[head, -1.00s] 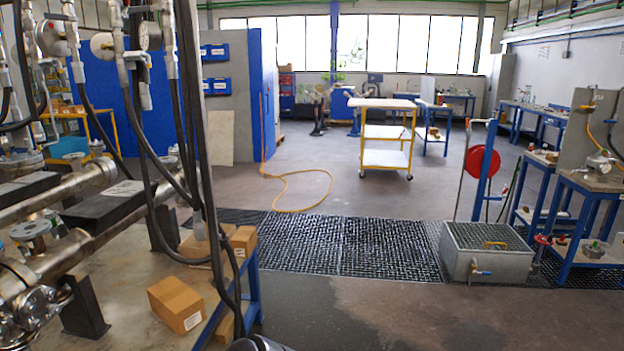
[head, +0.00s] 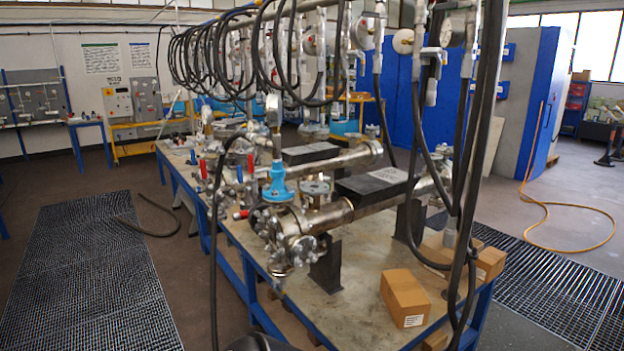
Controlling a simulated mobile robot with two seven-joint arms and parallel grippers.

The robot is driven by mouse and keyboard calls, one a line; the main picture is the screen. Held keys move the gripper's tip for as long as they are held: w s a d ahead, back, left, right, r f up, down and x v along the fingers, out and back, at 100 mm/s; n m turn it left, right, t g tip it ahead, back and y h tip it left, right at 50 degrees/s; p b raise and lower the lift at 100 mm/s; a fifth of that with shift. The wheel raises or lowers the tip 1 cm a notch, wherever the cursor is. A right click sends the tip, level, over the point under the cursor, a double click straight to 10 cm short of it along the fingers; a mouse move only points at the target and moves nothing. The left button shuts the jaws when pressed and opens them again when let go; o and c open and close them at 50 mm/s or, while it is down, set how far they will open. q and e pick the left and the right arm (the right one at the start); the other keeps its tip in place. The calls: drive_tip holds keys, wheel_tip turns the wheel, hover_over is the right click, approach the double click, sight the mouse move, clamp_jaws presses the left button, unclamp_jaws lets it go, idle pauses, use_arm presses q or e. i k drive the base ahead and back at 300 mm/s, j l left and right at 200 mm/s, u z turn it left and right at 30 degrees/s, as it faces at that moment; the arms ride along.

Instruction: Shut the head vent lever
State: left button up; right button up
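Steel flanged vessels lie along a blue-framed bench (head: 352,300) in the middle of the head view. The nearer vessel (head: 335,215) has bolted flanges at its front end, and a blue fitting (head: 278,186) with a gauge (head: 273,108) stands above it. A small red handle (head: 240,214) shows left of the front flanges, and another red lever (head: 203,169) stands farther back. I cannot tell which lever is the head vent lever, or its position. Neither of my grippers is in view.
Black hoses (head: 465,200) hang in front of the bench's right part. A cardboard box (head: 404,298) sits near its right front edge. A floor grating (head: 90,270) lies at the left with open floor around it. A yellow hose (head: 560,204) lies on the floor at right.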

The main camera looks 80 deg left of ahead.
sight(239, 169)
drive_tip(key=u, duration=3.3)
drive_tip(key=j+u, duration=0.15)
drive_tip(key=u, duration=1.15)
drive_tip(key=i+j, duration=0.1)
drive_tip(key=j, duration=0.55)
drive_tip(key=i+j+u, duration=0.1)
drive_tip(key=j, duration=0.2)
drive_tip(key=i+j, duration=0.75)
drive_tip(key=i+j+z, duration=0.15)
drive_tip(key=i+z, duration=0.2)
drive_tip(key=i, duration=0.15)
drive_tip(key=i+j+z, duration=0.4)
drive_tip(key=i+l+z, duration=0.15)
drive_tip(key=i+z, duration=0.55)
drive_tip(key=i+j+z, duration=0.1)
drive_tip(key=i+z, duration=0.3)
